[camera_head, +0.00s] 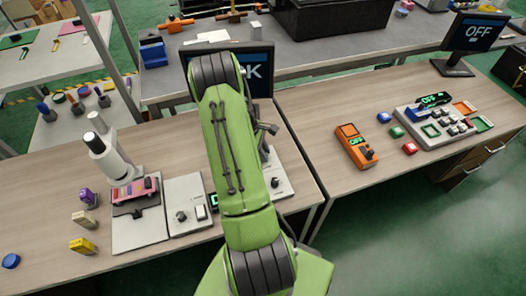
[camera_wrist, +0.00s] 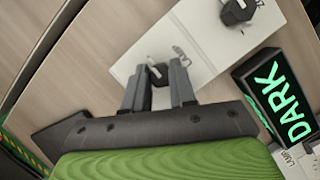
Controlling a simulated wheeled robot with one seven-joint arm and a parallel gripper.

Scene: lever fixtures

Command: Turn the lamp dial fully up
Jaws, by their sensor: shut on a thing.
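In the wrist view, my gripper (camera_wrist: 159,68) has its two fingers on either side of a small dark dial knob (camera_wrist: 158,74) and is shut on it. The knob stands on a pale flat panel (camera_wrist: 205,55). A black display (camera_wrist: 272,92) beside the panel reads DARK in green letters. In the head view, my green arm hides the gripper and the held knob. Part of a pale panel (camera_head: 278,188) shows just right of the arm, and a sliver of the green-lettered display (camera_head: 214,201) shows at its left.
In the wrist view, another dark knob (camera_wrist: 237,11) sits farther along the panel. In the head view, a pale panel with a knob (camera_head: 185,190) and a grey-based fixture with a pink part (camera_head: 136,190) stand left of my arm. An orange device (camera_head: 357,146) lies on the right table.

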